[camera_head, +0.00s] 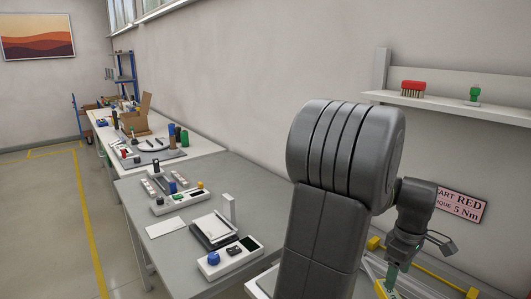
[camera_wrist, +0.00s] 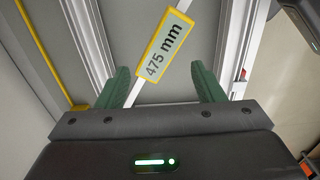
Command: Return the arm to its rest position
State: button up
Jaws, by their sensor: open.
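My grey arm rises large in the right half of the head view and bends over to the right. Its wrist hangs down at the far right, over a frame with yellow parts. My gripper (camera_head: 390,283) points down there, partly cut off by the picture's lower edge. In the wrist view my gripper (camera_wrist: 163,84) shows two green fingers spread apart, with nothing held between them. A yellow-edged label reading 475 mm (camera_wrist: 166,46) lies beyond the fingertips, on or near pale rails. I cannot tell the gap between the fingertips and the surface below.
A grey table (camera_head: 215,165) with several small devices runs along the wall at left. A wall shelf (camera_head: 450,104) holds a red brush (camera_head: 413,88) and a green item (camera_head: 474,94). The floor at left is clear.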

jog(key=n+b, duration=0.2)
jog(key=n, duration=0.1)
jog(key=r+n+b, duration=0.1)
jog(key=n, duration=0.2)
jog(key=shift+s+a+r+b, duration=0.1)
jog(key=shift+r+b, duration=0.05)
jog(key=shift+b, duration=0.2)
jog(key=shift+n, duration=0.3)
jog(key=shift+f, duration=2.5)
jog(key=shift+a, duration=0.15)
